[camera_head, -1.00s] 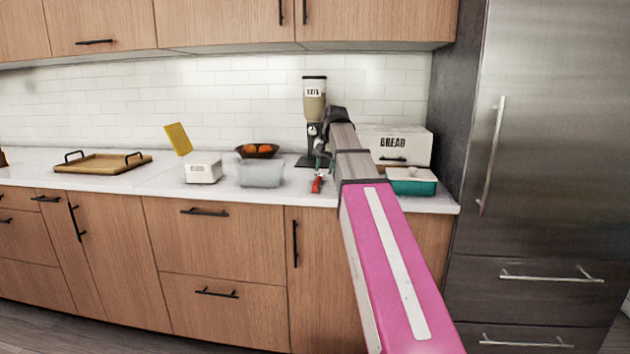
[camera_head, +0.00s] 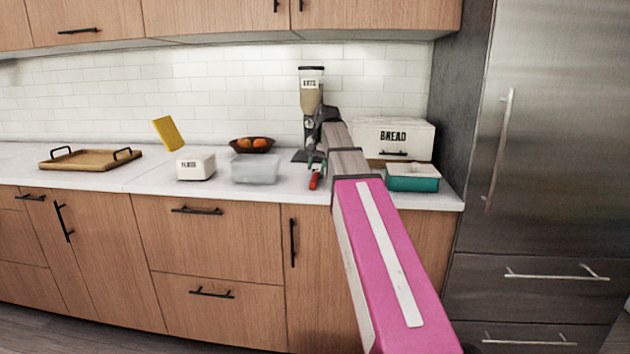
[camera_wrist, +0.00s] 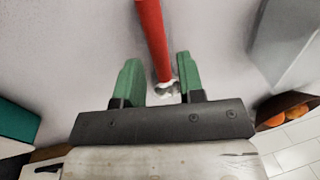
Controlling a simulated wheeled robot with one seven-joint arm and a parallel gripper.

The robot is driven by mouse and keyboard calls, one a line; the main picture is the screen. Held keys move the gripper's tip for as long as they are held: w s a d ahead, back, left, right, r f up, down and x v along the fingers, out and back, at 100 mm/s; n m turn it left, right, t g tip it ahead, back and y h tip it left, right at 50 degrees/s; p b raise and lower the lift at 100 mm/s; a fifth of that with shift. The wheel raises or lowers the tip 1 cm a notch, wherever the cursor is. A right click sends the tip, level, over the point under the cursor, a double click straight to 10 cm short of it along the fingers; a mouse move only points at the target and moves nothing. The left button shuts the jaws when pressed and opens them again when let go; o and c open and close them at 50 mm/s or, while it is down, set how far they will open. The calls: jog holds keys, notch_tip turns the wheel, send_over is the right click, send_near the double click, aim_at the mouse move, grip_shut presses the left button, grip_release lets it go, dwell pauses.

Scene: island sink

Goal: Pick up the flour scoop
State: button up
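A red-handled utensil with a shiny metal end, which appears to be the flour scoop (camera_wrist: 152,40), lies on the white counter. Its red handle also shows near the counter's front edge in the head view (camera_head: 314,181). My gripper (camera_wrist: 158,72) has green fingers, and they stand apart on either side of the scoop's lower handle and metal end. Gaps show on both sides, so it is open and holds nothing. In the head view my gripper (camera_head: 316,161) is small and partly hidden by my arm, just behind the red handle. The scoop's metal end is partly hidden.
A grain dispenser (camera_head: 311,95) and fruit bowl (camera_head: 252,146) are behind. A teal container (camera_head: 413,183) and bread box (camera_head: 393,137) stand right.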

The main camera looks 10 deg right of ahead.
aim_at(315, 177)
jog(key=shift+a+f, duration=0.15)
jog(key=shift+f, duration=1)
jog(key=shift+a+f, duration=0.15)
jog(key=shift+f, duration=1)
grip_shut()
jog(key=shift+r, duration=0.1)
